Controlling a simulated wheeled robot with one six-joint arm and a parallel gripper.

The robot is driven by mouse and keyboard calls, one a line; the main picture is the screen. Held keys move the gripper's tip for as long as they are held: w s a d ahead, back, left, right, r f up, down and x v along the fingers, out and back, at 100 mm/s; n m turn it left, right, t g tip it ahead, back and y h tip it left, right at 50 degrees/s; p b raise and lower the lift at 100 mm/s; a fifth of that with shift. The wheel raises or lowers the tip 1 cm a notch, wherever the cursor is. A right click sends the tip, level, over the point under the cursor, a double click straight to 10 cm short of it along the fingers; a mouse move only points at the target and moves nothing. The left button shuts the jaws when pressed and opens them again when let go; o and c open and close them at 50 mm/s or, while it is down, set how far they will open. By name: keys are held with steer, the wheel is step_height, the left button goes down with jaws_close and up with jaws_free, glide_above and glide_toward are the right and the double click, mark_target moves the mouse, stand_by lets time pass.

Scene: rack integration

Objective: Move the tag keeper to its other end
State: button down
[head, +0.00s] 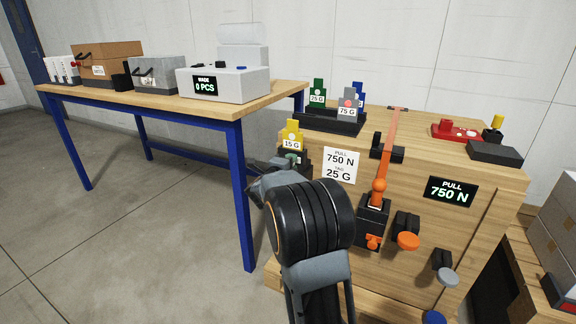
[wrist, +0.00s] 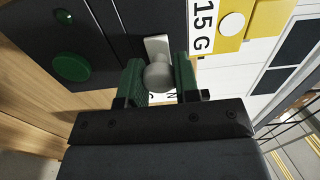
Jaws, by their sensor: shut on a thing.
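My gripper (wrist: 160,84) is shut on a grey round knob on a pale flat stem, which looks like the tag keeper (wrist: 157,72). The green finger pads stand on either side of the knob. The yellow 15 G tag (wrist: 236,25) is just right of it in the wrist view and stands upright in a dark holder in the head view (head: 292,134). A green round button (wrist: 71,67) sits on the dark block at left. In the head view my arm covers most of the gripper and hides the keeper.
A rack (head: 300,104) with green, grey and blue tags stands behind. An orange lever (head: 385,150) rises to the right, above orange and grey knobs on the wooden cabinet's front. A blue-legged table (head: 190,105) with boxes stands at left. The floor between is clear.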

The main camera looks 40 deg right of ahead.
steer(key=c, duration=1.1)
jaws_free()
steer(key=shift+s+d, duration=0.25)
steer(key=shift+d, duration=0.05)
steer(key=shift+o, duration=1.3)
steer(key=shift+w+a, duration=0.1)
steer(key=shift+a, duration=0.05)
steer(key=shift+a, duration=0.1)
steer(key=p+v, duration=0.3)
steer(key=v, duration=1)
steer(key=shift+a, duration=0.35)
